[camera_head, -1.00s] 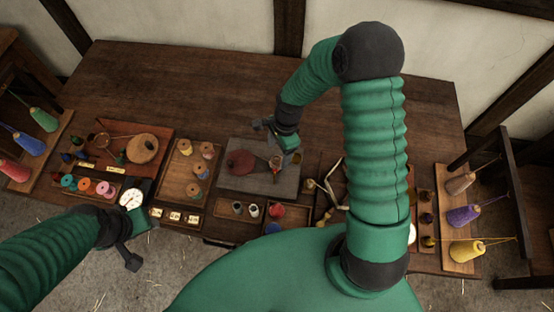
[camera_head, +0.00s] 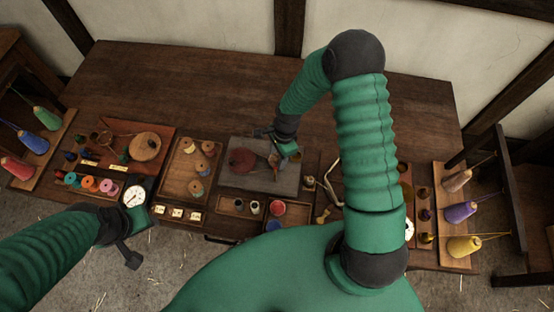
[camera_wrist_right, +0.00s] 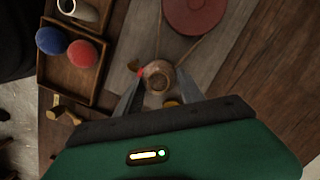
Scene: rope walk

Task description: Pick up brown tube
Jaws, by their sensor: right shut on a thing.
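The brown tube (camera_wrist_right: 158,76) stands between the fingers of my right gripper (camera_wrist_right: 157,90) in the right wrist view, with its round open end facing the camera. My right gripper is shut on it, over the grey board (camera_head: 236,179). In the head view the tube (camera_head: 274,161) is small and partly hidden by my right gripper (camera_head: 276,152). A dark red round disc (camera_head: 242,160) lies on the same board, beside the tube. My left gripper (camera_head: 131,252) is at the lower left, in front of the table edge, away from the tube; its jaw opening is unclear.
A wooden tray with spools (camera_head: 187,184) lies left of the board. The back of the table (camera_head: 190,95) is clear.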

